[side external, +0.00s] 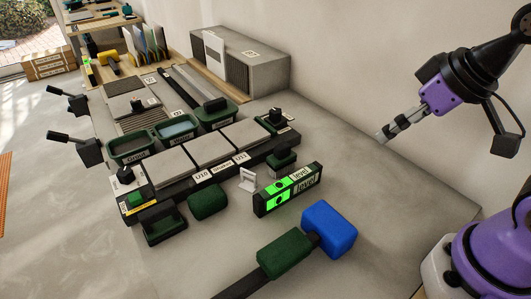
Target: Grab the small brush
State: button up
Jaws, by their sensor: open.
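I cannot tell for certain which thing is the small brush. Candidates are a small dark green and black tool (282,158) just behind the level, and a black tool with a green part (165,226) at the front left of the shaker. A dark green block (208,201) lies between them on the bench. My gripper (384,137) is at the upper right, above the grey bench, apart from all these things. It points down and left, with nothing visible in it; it is open.
A level (288,190) with bright green panels and a mallet with a blue head (330,228) lie at the front. The shaker (185,192) holds grey tiles. Green bins (128,149) stand behind it. A grey box (240,62) is at the back. The bench's right side is clear.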

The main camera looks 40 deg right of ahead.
jog(key=g, duration=0.6)
send_over(282, 146)
notch_tip(282, 146, down, 5)
jog(key=shift+s+d+r, duration=0.1)
notch_tip(282, 146, down, 5)
jog(key=shift+r, duration=0.1)
notch_tip(282, 146, down, 6)
jog(key=shift+r, duration=0.1)
jog(key=c, duration=1.4)
